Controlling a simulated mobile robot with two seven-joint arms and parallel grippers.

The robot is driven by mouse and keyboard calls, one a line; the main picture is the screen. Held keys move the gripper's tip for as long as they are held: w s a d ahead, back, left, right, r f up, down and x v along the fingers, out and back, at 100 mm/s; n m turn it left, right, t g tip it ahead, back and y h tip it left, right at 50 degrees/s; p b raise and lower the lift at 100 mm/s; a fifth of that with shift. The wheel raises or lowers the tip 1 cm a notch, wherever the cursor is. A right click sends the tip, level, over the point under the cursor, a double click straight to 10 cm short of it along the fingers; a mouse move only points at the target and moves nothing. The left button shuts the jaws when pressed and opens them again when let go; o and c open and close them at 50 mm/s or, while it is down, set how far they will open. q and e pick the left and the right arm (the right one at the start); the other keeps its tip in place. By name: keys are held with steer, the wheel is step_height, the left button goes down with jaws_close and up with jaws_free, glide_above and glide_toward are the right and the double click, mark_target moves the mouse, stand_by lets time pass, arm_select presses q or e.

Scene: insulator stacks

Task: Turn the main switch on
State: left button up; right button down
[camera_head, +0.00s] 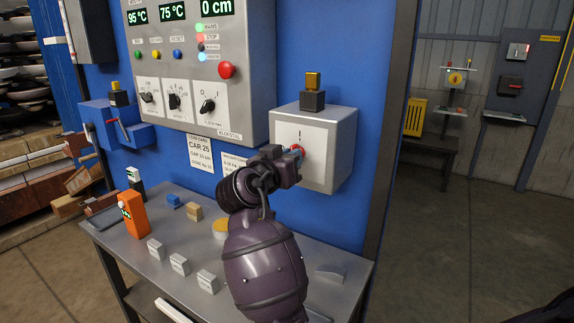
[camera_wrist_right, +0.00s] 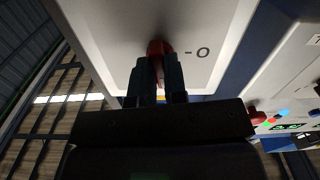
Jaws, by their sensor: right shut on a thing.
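The main switch is a grey box (camera_head: 340,135) with a white face plate, on the blue panel at the right. Its red handle (camera_head: 298,149) is mostly hidden behind my right gripper (camera_head: 292,158). A mark like "I" shows above the handle. In the right wrist view, the red handle (camera_wrist_right: 160,48) sits between the two dark fingers of my right gripper (camera_wrist_right: 160,75), which are shut on it. An "O" mark shows beside the handle there. The handle's exact angle is hard to tell. My left gripper is not in view.
A control panel (camera_head: 250,100) with displays, a red button (camera_head: 227,70) and several rotary knobs is left of the switch. The bench (camera_head: 180,275) below holds an orange device (camera_head: 134,213) and several small blocks. Open floor lies to the right.

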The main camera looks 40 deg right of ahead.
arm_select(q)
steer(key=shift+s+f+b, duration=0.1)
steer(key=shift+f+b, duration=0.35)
arm_select(e)
steer(key=shift+f+m, duration=0.1)
steer(key=shift+m, duration=0.8)
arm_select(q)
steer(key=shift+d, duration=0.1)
arm_select(e)
steer(key=c, duration=1.2)
jaws_free()
steer(key=shift+a, duration=0.1)
steer(key=shift+o, duration=0.2)
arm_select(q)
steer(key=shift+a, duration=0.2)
